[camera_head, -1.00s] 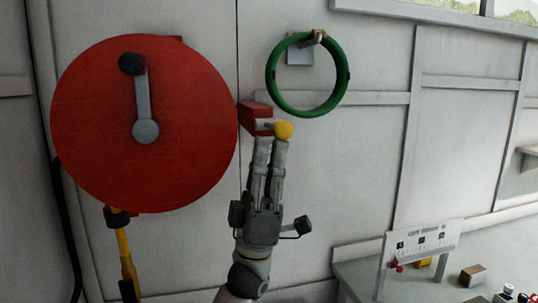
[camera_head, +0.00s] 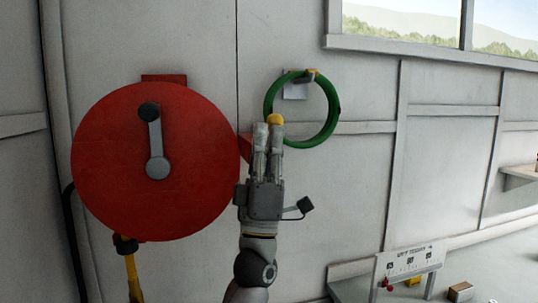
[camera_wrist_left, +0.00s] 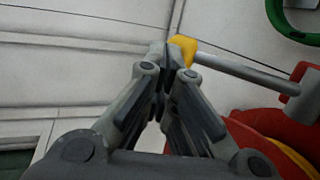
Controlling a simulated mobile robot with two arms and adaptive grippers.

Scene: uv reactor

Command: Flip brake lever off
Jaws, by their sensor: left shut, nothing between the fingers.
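The brake lever's yellow knob (camera_head: 275,119) shows at the tips of my left gripper (camera_head: 267,130), in front of the lower left of the green ring. In the left wrist view the knob (camera_wrist_left: 184,48) touches or nearly touches the fingertips (camera_wrist_left: 165,50). The lever's grey rod (camera_wrist_left: 243,71) runs from it to a red mount (camera_wrist_left: 303,92) at the right. In the head view this mount (camera_head: 244,149) is mostly hidden behind the fingers, and the rod is hidden. My left gripper is shut with nothing between its fingers. My right gripper is not in view.
A large red disc (camera_head: 205,175) with a grey crank (camera_head: 154,135) is on the wall left of my gripper. A green ring (camera_head: 328,128) hangs on a wall bracket. A table with a small labelled panel (camera_head: 409,259) stands lower right. The wall between is clear.

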